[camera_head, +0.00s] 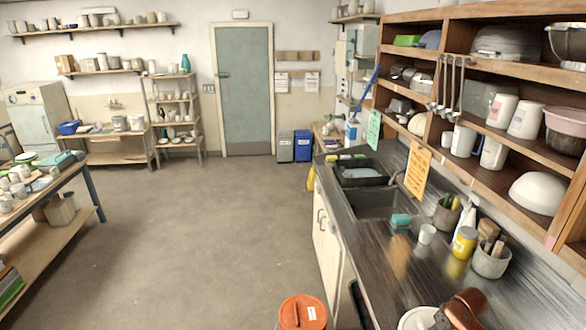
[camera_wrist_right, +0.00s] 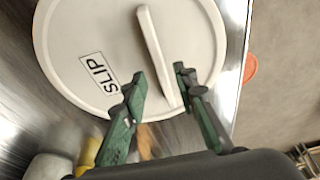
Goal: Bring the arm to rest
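My right gripper (camera_wrist_right: 160,75) shows in the right wrist view with its two green fingers apart. It is over a round white lid (camera_wrist_right: 85,45) labelled "SLIP". The lid's raised bar handle (camera_wrist_right: 157,45) runs between the fingertips; I see a gap beside it and cannot tell whether either finger touches it. In the head view the white lid (camera_head: 416,319) shows in part at the bottom edge, on the steel counter, partly covered by a copper-brown shape there. My left gripper is in neither view.
An orange-lidded bucket (camera_head: 303,312) stands on the floor left of the counter (camera_head: 400,262). Wooden shelves (camera_head: 500,150) overhang the right side. The middle floor is clear.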

